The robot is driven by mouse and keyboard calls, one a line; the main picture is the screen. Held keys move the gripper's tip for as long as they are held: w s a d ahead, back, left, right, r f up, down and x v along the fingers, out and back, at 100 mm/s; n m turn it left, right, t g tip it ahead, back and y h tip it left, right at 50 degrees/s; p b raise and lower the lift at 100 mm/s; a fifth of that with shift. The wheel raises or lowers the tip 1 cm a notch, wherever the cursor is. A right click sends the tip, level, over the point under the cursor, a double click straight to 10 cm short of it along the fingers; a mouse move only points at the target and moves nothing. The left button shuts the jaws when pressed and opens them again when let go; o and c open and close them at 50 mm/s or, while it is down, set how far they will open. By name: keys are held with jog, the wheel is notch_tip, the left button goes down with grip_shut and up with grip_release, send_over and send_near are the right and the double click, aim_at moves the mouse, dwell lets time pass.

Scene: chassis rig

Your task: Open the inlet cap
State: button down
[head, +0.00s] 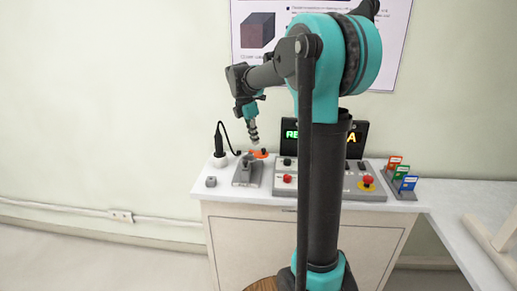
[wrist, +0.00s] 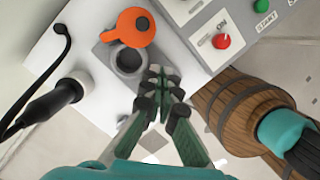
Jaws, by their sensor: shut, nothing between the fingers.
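The orange inlet cap (wrist: 134,28) is a round disc with a small tab. In the wrist view it lies beyond the grey round inlet (wrist: 129,62), whose dark mouth shows uncovered. The cap also shows in the head view (head: 261,153), at the back of the grey inlet block (head: 246,174). My gripper (wrist: 160,74) is shut and empty. In the wrist view its fingertips appear just right of the inlet mouth and nearer than the cap. In the head view it hangs above the cap (head: 254,143); whether it touches anything cannot be told.
A black plug with a cable (wrist: 55,100) stands left of the inlet. A grey control panel (wrist: 215,30) with a red button (wrist: 221,41) lies to the right. Coloured cards (head: 401,174) stand at the counter's right end. The counter's front left is mostly clear.

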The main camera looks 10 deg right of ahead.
jog(key=s+a+r+n+t+h, duration=0.1)
jog(key=s+a+n+t+h, duration=0.25)
jog(key=a, duration=0.25)
jog(key=t, duration=0.1)
send_near(263, 154)
notch_tip(263, 154, down, 4)
jog(key=shift+w+d+h, duration=0.35)
jog(key=shift+w+d, duration=0.2)
jog(key=shift+w, duration=0.1)
jog(key=shift+w+d, duration=0.4)
jog(key=shift+d, duration=0.15)
